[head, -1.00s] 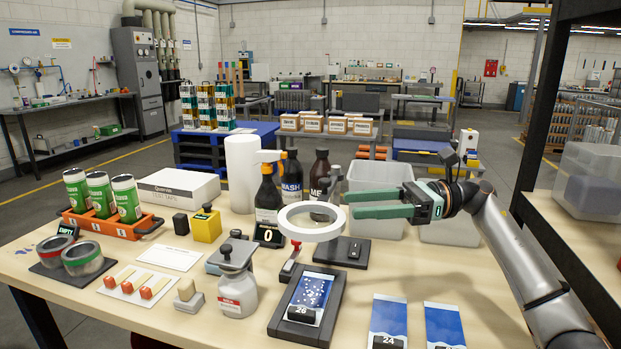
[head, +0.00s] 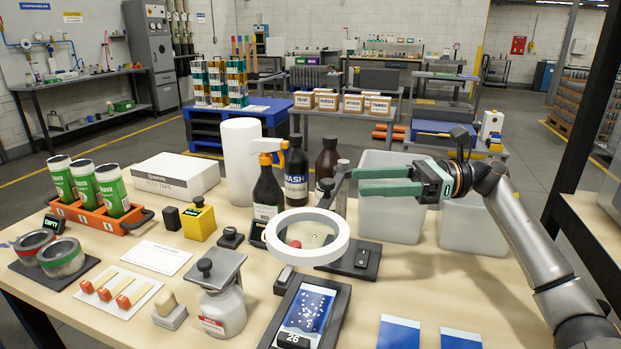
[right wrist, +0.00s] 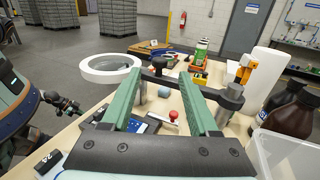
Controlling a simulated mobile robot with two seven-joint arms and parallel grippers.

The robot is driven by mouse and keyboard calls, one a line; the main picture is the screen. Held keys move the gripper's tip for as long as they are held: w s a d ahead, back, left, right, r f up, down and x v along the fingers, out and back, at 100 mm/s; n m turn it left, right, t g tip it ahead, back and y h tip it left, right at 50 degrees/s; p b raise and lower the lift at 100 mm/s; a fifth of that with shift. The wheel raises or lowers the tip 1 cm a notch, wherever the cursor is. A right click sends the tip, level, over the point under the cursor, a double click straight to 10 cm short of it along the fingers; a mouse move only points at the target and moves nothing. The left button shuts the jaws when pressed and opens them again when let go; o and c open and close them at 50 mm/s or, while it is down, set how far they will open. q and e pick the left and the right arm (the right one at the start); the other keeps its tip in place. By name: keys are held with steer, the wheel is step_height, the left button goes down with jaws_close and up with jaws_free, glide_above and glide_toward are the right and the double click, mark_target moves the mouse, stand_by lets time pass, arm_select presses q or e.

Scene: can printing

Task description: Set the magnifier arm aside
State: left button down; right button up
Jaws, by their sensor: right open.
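The magnifier is a white ring (head: 270,240) on a grey arm (head: 339,183) that rises from a dark base (head: 368,262) on the table. The ring hangs over the dark tray with the blue card. My right gripper (head: 357,181), with green fingers, is open at the right of the magnifier arm. In the right wrist view, the ring (right wrist: 108,81) lies beyond the left finger and the dark arm (right wrist: 232,96) crosses near the open fingertips (right wrist: 163,75). I cannot tell whether the fingers touch it.
A spray bottle (head: 267,190) and brown bottles (head: 296,178) stand behind the ring. Clear bins (head: 390,222) stand beneath and behind my right gripper. The dark tray (head: 268,330) and a grey weighted jar (head: 222,312) are in front. The right front tabletop has free room.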

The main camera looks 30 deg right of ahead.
mark_target(323, 200)
steer(key=p+x, duration=0.2)
steer(key=x, duration=0.8)
steer(key=shift+w+a+p, duration=0.15)
steer(key=shift+a+p, duration=0.15)
jaws_close()
stand_by(0.9)
